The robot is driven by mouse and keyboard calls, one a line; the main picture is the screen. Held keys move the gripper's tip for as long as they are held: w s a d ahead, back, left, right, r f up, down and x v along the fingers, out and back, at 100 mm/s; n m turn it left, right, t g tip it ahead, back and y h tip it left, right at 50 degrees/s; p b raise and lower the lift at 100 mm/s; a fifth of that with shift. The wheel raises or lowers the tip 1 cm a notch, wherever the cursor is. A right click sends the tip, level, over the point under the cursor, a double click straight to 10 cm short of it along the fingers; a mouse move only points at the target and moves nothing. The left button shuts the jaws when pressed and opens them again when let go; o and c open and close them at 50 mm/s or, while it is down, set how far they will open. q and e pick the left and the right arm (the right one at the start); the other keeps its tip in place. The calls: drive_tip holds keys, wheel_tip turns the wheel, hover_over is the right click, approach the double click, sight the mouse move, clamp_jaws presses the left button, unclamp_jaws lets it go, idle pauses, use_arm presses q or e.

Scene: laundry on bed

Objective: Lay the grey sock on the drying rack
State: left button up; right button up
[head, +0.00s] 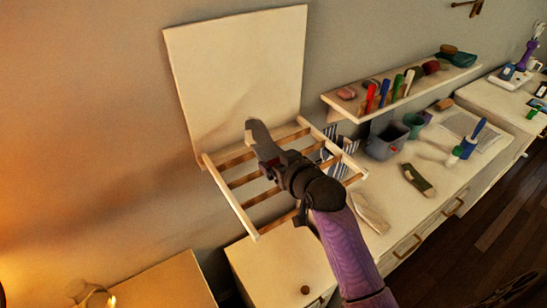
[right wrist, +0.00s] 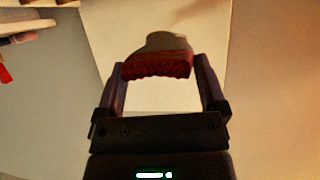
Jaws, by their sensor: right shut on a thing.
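The grey sock (head: 260,135) is held at the tip of my right gripper (head: 270,160) in the head view, pointing up and away from it. In the right wrist view the sock (right wrist: 165,42) shows a grey part and a ribbed red edge between the two fingers of my right gripper (right wrist: 160,85). The drying rack (head: 229,198), with a white frame and wooden bars, is folded out below a pale wall panel. The gripper and sock overlap the rack bars in the head view; their height above the bars is unclear. My left gripper is not in view.
A blue-and-white striped item (head: 337,153) shows at the rack's right side. A wall shelf (head: 343,104) with several small objects is to the right. The rack's left bars are bare.

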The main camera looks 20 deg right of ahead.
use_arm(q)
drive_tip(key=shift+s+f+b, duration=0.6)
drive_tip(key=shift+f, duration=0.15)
use_arm(e)
wheel_tip(320, 180, down, 7)
drive_tip(key=shift+s+f, duration=0.15)
drive_tip(key=shift+s, duration=0.25)
drive_tip(key=shift+f, duration=0.1)
